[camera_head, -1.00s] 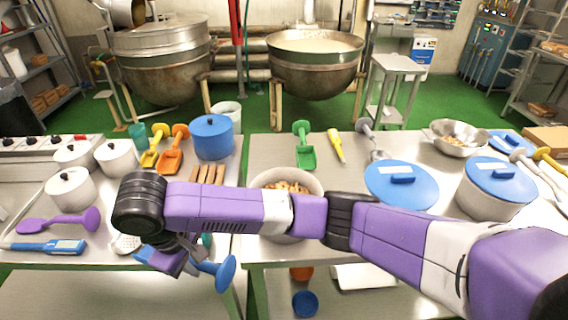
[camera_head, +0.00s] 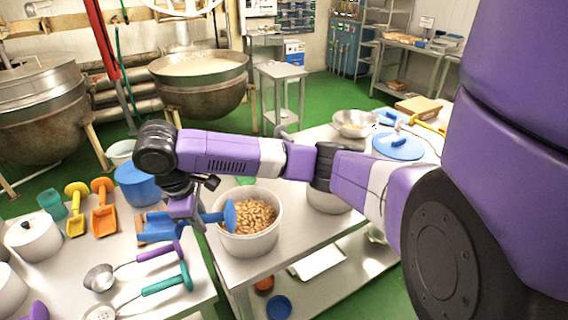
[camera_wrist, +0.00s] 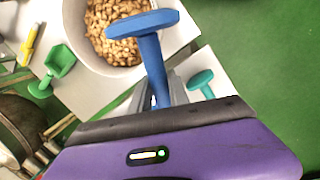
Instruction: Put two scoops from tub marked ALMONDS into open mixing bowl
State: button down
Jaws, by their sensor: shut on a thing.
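An open white tub (camera_head: 243,243) full of brown almond-like nuts (camera_head: 257,213) stands at the left end of the right table; no label shows. The tub also shows at the top of the wrist view (camera_wrist: 88,60). My gripper (camera_head: 188,212) is shut on a blue scoop (camera_head: 158,229), just left of the tub and above the table gap. The scoop's disc-ended handle (camera_wrist: 148,42) points to the tub and overlaps its rim in view. I cannot tell whether the scoop holds anything. A metal mixing bowl (camera_head: 353,131) with some pale contents sits open at the back right.
Ladles with purple (camera_head: 160,252) and teal (camera_head: 165,284) handles lie on the left table. Yellow (camera_head: 76,208) and orange (camera_head: 104,212) scoops lie there too. A green scoop (camera_wrist: 60,65) lies near the tub.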

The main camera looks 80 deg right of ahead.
jog(key=s+d+r+p, duration=0.2)
jog(key=s+d+r, duration=0.2)
jog(key=s+d, duration=0.5)
jog(key=g+h+p, duration=0.1)
jog(key=g+p, duration=0.1)
jog(key=g, duration=0.3)
send_over(280, 208)
notch_tip(280, 208, down, 5)
jog(key=shift+f, duration=0.1)
jog(key=f, duration=0.1)
jog(key=f+b, duration=0.1)
jog(key=f, duration=0.1)
jog(key=shift+w+b, duration=0.3)
jog(key=shift+w, duration=0.1)
jog(key=shift+w+a+f+b, duration=0.15)
jog(key=shift+a+f+b, duration=0.05)
jog(key=shift+f+b, duration=0.75)
jog(key=s+r+t+y+p, duration=0.1)
jog(key=s+r+t+p, duration=0.2)
jog(key=r+t, duration=0.3)
jog(key=shift+s+d+r+m, duration=0.2)
jog(key=shift+d+r+m, duration=0.2)
jog(key=shift+r, duration=1.8)
